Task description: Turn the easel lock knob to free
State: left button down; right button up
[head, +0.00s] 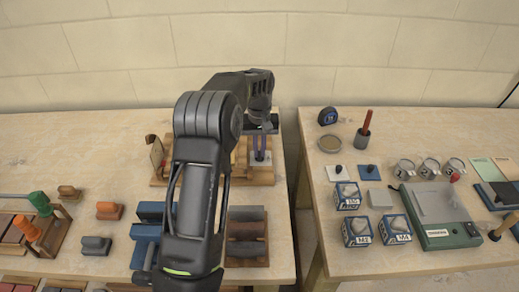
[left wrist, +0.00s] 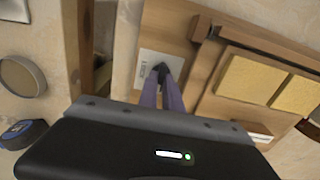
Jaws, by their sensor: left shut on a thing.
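The easel lock knob (left wrist: 161,69) is a small dark knob on a white plate (left wrist: 147,66) with small dark markings. The plate is fixed to a wooden board of the easel (left wrist: 190,45). My left gripper (left wrist: 164,84) comes down on it with two purple fingers, shut on the knob. In the head view, my left gripper (head: 260,150) stands over the white plate (head: 261,164) at the right end of the easel, near the back of the left table. The fingers hide most of the knob, and its setting cannot be read. My right gripper is not in view.
Tan pads (left wrist: 250,82) lie on the easel beside the plate. A gap separates the left table from the right table (head: 440,125). The right table holds a tape measure (head: 327,116), several boxes and a green case (head: 440,238). Trowels and blocks crowd the left table's front.

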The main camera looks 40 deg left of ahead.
aim_at(260, 152)
pick_arm(q)
jog(key=c, duration=1.5)
grip_release()
jog(key=shift+r, duration=0.1)
notch_tip(260, 152, up, 8)
jog(key=shift+f+b, duration=0.15)
jog(key=shift+b, duration=0.4)
